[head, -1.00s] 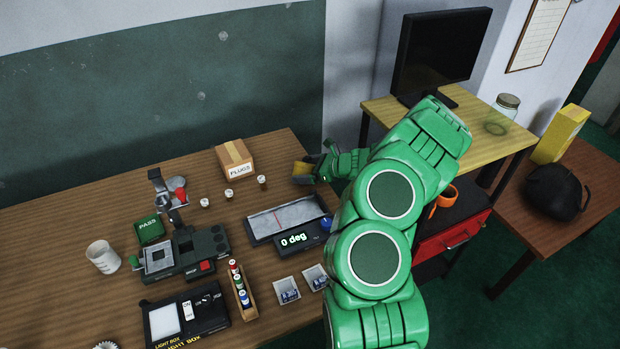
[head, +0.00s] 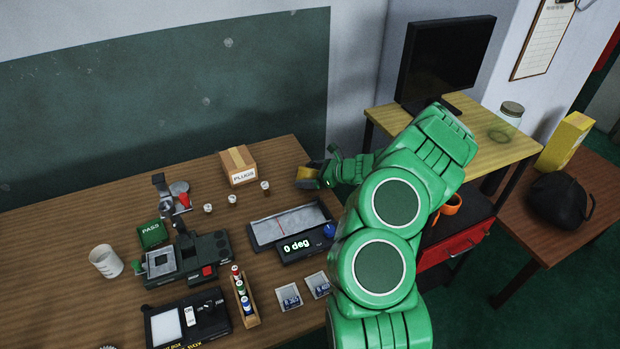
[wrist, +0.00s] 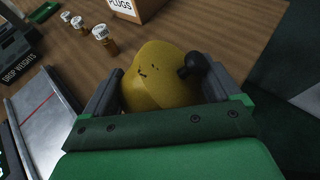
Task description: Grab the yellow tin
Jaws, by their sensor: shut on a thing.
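The yellow tin (head: 305,173) is at the far right part of the wooden bench, near the PLUGS box. My gripper (head: 312,176) is at it from the right, with my green arm reaching in from the lower right. In the wrist view the yellow tin (wrist: 152,78) fills the space between the two dark fingers of my gripper (wrist: 160,92), which is shut on it. A dark round knob-like piece shows at the tin's right side. I cannot tell whether the tin touches the bench.
The PLUGS box (head: 238,166) stands left of the tin, with several small vials (head: 265,187) in front. The tray device reading 0 deg (head: 292,226) lies nearer me. A monitor (head: 445,60) stands on the yellow side table (head: 490,135) at right. Bare bench lies behind the tin.

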